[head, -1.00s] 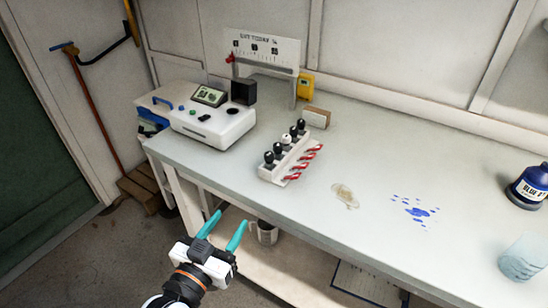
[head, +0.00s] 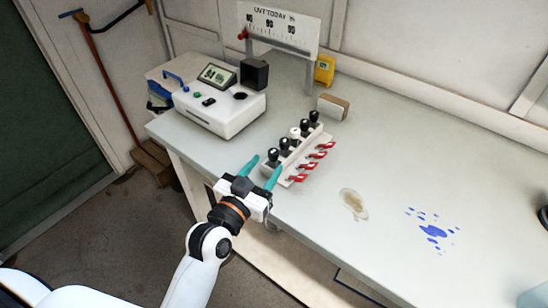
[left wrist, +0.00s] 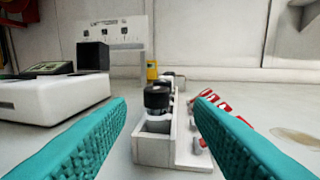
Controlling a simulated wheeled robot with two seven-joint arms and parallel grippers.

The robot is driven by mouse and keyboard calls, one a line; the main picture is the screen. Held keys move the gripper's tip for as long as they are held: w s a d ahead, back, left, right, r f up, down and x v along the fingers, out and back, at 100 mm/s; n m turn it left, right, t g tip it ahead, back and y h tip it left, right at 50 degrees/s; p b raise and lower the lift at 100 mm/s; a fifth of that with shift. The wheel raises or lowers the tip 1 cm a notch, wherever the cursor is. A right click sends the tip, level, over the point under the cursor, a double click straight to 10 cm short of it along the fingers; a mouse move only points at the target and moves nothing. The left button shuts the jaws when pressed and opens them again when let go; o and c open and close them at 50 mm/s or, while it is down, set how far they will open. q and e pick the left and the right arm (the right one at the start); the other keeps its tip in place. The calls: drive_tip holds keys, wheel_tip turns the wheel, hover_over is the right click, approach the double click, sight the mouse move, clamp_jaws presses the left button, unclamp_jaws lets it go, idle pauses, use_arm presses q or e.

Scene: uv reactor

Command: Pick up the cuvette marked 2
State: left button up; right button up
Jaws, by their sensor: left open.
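A white rack (head: 290,160) stands on the bench with a row of cuvettes with dark caps, one cap white (head: 295,132). Red-and-white tags (head: 318,155) hang along its right side. My left gripper (head: 262,168) is open and empty at the near end of the rack. In the left wrist view the nearest black-capped cuvette (left wrist: 157,98) sits in the rack (left wrist: 165,152) between the open teal fingers (left wrist: 160,120), still beyond their tips. I cannot read any number on the cuvettes. My right gripper is not in view.
A white instrument (head: 225,112) with a small screen and a black block stands left of the rack. A yellow device (head: 324,70) and a small box (head: 333,106) stand behind.

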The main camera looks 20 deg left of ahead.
sight(271, 158)
use_arm(q)
drive_tip(key=shift+w+d+f+p, duration=0.1)
drive_tip(key=shift+w+d+p, duration=0.15)
drive_tip(key=shift+w, duration=1.15)
drive_tip(key=shift+w+d+p, duration=0.15)
drive_tip(key=shift+w+p, duration=0.1)
drive_tip(key=shift+w, duration=1.1)
drive_tip(key=shift+s, duration=0.1)
drive_tip(key=shift+c, duration=1)
drive_tip(key=c, duration=0.8)
